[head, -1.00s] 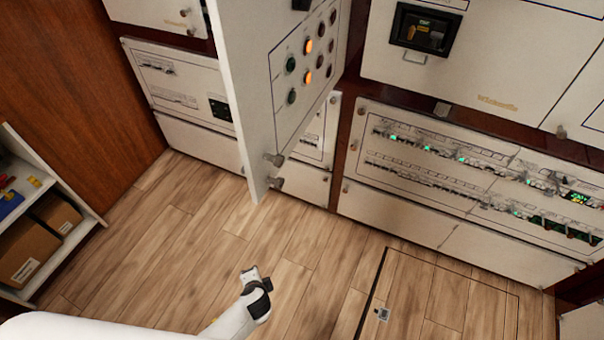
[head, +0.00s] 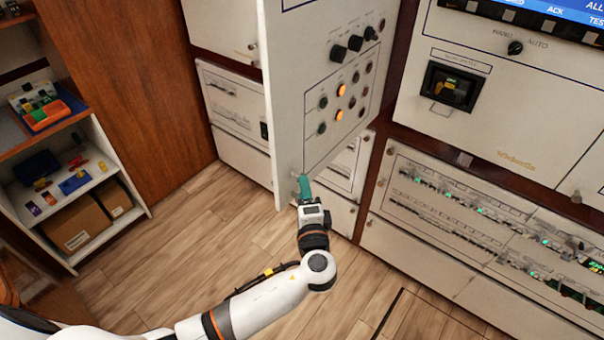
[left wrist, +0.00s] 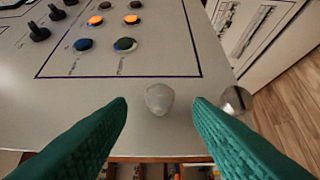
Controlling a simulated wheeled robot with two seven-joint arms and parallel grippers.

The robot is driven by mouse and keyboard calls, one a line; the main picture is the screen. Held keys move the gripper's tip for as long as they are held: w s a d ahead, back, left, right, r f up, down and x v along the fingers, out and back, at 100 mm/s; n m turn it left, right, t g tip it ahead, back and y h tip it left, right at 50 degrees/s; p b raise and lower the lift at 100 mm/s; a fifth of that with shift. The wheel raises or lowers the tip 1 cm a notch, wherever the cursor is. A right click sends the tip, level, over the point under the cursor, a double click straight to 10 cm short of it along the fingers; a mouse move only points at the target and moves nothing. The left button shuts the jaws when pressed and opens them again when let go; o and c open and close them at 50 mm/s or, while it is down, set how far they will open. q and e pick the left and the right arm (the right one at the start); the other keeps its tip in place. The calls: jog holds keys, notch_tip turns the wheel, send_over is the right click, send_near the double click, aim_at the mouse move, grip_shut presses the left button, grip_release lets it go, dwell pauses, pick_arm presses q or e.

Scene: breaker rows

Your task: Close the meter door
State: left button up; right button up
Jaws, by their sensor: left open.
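The meter door (head: 290,125) is a white panel standing open, jutting out from the cabinet wall. It carries black rotary knobs and several round lamps and buttons, two of them lit orange. My left gripper (head: 303,182) is at the door's lower outer corner. In the left wrist view its green fingers (left wrist: 160,108) are open, on either side of a small pale knob (left wrist: 159,98) on the door's face. I cannot tell whether they touch it. A second, shiny round knob (left wrist: 236,100) sits just right of the right finger. My right gripper is not in view.
White cabinet panels with breaker rows (head: 470,205) are right of the door. A shelf unit (head: 125,175) with boxes and small parts stands at the left. The wooden floor (head: 190,250) between is clear.

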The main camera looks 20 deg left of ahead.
pick_arm(q)
jog(key=p+x, duration=0.1)
jog(key=x, duration=0.4)
jog(key=shift+w, duration=0.1)
grip_shut()
